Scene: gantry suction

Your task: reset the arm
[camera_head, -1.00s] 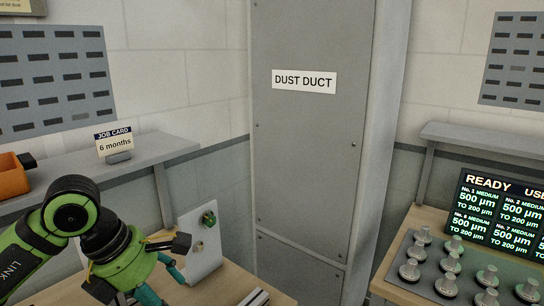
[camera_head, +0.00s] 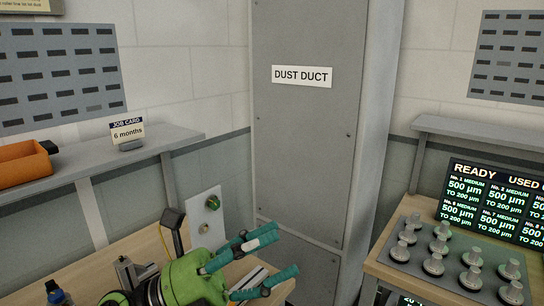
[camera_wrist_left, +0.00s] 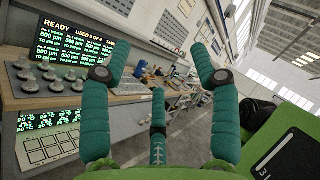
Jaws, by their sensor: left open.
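My left gripper (camera_head: 284,251) is low in the head view, a green body with teal padded fingers reaching right. In the left wrist view its fingers (camera_wrist_left: 155,50) are spread apart with nothing between them. It is open and empty. It is in front of a small upright grey plate (camera_head: 207,222) with a green knob, over the wooden bench (camera_head: 130,245). My right gripper is not in view.
A grey dust duct (camera_head: 305,120) stands in the middle. On the right bench are a tray of several knobbed pieces (camera_head: 432,266) and a lit READY display (camera_head: 495,200). The left shelf (camera_head: 80,165) holds an orange bin (camera_head: 24,165) and a job card (camera_head: 127,131).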

